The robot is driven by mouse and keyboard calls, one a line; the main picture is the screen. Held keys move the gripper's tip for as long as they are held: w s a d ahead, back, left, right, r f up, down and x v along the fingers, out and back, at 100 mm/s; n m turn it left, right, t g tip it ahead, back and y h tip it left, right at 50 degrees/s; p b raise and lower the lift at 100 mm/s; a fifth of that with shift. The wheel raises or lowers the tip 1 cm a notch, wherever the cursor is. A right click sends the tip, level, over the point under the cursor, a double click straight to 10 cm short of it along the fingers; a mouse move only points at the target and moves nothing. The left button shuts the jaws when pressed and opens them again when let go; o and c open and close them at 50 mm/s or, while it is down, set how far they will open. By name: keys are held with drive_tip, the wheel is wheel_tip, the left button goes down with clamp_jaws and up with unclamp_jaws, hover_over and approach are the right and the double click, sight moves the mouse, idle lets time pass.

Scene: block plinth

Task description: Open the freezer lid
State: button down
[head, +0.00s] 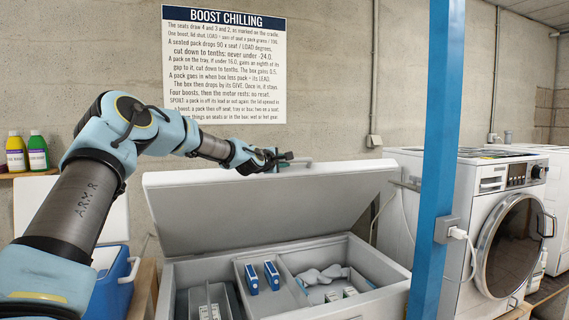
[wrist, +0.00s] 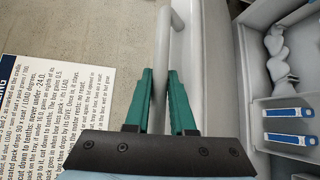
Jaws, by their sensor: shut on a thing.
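The chest freezer's white lid (head: 270,205) stands raised and tilted back against the wall in the head view. The open box (head: 215,268) below it shows its inside. My gripper (head: 279,162) is at the lid's upper edge. In the wrist view my green-fingered gripper (wrist: 168,100) is shut on the pale bar handle (wrist: 170,52), which runs between its fingers along the lid edge. Inside the freezer are two blue-and-white packs (head: 262,277), which also show in the wrist view (wrist: 291,125).
A "BOOST CHILLING" sign (head: 224,65) hangs on the wall behind. A blue post (head: 440,150) stands close right of the freezer, before a washing machine (head: 500,225). A blue cooler (head: 115,280) and a shelf with bottles (head: 37,152) are at left.

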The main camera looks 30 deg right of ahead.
drive_tip(key=c, duration=0.8)
unclamp_jaws()
drive_tip(key=shift+o, duration=0.2)
drive_tip(key=shift+f, duration=0.1)
